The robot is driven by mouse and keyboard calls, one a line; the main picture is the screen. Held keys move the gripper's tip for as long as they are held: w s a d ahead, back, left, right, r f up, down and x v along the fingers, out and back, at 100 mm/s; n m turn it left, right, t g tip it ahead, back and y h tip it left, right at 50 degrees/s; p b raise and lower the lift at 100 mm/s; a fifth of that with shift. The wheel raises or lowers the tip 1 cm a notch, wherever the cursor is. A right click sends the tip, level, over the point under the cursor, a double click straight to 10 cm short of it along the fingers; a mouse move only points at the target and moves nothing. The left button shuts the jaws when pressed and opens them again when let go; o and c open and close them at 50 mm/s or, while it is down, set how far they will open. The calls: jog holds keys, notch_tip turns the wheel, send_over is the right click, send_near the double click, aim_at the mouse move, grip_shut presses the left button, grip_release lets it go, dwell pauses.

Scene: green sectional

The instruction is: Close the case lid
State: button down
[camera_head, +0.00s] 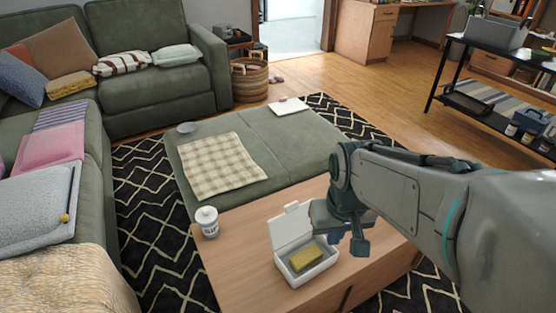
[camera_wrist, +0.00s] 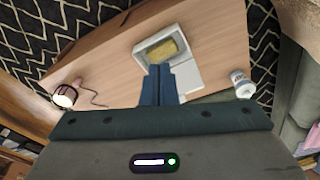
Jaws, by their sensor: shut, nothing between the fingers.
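The white case (camera_head: 308,268) stands open on the wooden table (camera_head: 235,262), with a yellow sponge-like block (camera_head: 305,259) inside. Its lid (camera_head: 291,226) is tilted up at the back side. My gripper (camera_head: 345,236) is above the case's right rear area in the head view, close to the lid; whether it touches cannot be told. In the wrist view the case (camera_wrist: 143,53) and yellow block (camera_wrist: 163,49) lie beyond the shut, empty fingers (camera_wrist: 158,68). The lid (camera_wrist: 188,80) shows beside the fingers, partly hidden by them.
A white lidded jar (camera_head: 207,222) stands left of the case; it also shows in the wrist view (camera_wrist: 241,86). A dark-and-white object with a cord (camera_wrist: 66,95) is at the table's other end. A green ottoman (camera_head: 290,140) adjoins the table. Tabletop between jar and case is clear.

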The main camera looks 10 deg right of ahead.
jog(key=w+a+n+p, duration=0.2)
jog(key=w+a+p, duration=0.1)
jog(key=w, duration=1.2)
jog(key=w+a+f+n+p, duration=0.1)
jog(key=w+a+f+n, duration=0.1)
jog(key=w+f, duration=0.35)
jog(key=w+a+f+n+p, duration=0.1)
jog(key=w+a+f, duration=0.1)
jog(key=w, duration=0.7)
notch_tip(320, 180, down, 10)
jog(key=s+d, duration=0.1)
jog(key=s, duration=0.1)
jog(key=shift+s+d+g+b, duration=0.2)
jog(key=shift+s+g+b, duration=0.15)
jog(key=shift+g+b, duration=0.05)
jog(key=shift+d, duration=0.1)
